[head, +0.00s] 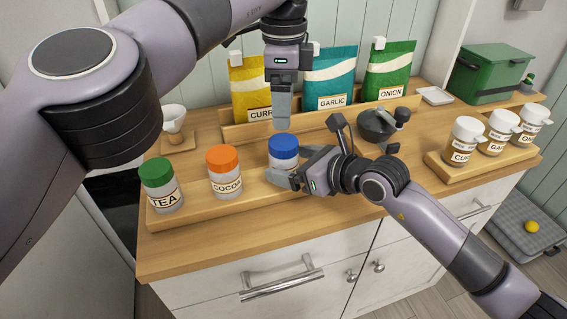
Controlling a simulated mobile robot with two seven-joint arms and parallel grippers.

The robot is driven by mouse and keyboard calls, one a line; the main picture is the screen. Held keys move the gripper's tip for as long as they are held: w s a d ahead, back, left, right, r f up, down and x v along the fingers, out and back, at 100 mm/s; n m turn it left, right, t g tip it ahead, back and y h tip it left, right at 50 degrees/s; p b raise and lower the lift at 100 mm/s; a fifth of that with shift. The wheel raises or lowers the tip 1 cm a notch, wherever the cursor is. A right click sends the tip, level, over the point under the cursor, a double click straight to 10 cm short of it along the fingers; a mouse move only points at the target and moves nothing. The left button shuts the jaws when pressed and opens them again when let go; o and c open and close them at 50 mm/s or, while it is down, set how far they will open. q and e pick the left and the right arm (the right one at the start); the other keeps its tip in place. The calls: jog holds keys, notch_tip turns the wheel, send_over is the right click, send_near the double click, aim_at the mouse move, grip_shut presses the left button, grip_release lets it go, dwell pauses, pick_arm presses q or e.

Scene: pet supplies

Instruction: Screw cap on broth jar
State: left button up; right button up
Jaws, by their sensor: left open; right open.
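A clear jar (279,161) with a blue cap (284,145) stands upright on the wooden tray, third from the left. Its label is hidden behind my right gripper, so I cannot read whether it says broth. The blue cap sits on top of the jar; how tightly cannot be told. My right gripper (288,171) is open at the jar's lower front, with its fingers close around the body; contact is unclear. My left gripper (283,124) points straight down just above the blue cap. It is open, though its fingers overlap in this view.
A green-capped TEA jar (162,193) and an orange-capped COCOA jar (225,178) stand left on the same tray (200,210). Seed-like bags, CURRY (247,85), GARLIC (330,80) and ONION (388,70), stand behind. A dark pot (377,125) and labelled shakers (463,140) are right.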

aim_at(284, 141)
jog(key=shift+x, duration=1.4)
grip_shut()
pick_arm(q)
jog(key=m, duration=0.4)
jog(key=shift+m, duration=0.4)
jog(key=m, duration=0.4)
jog(key=shift+f, duration=4)
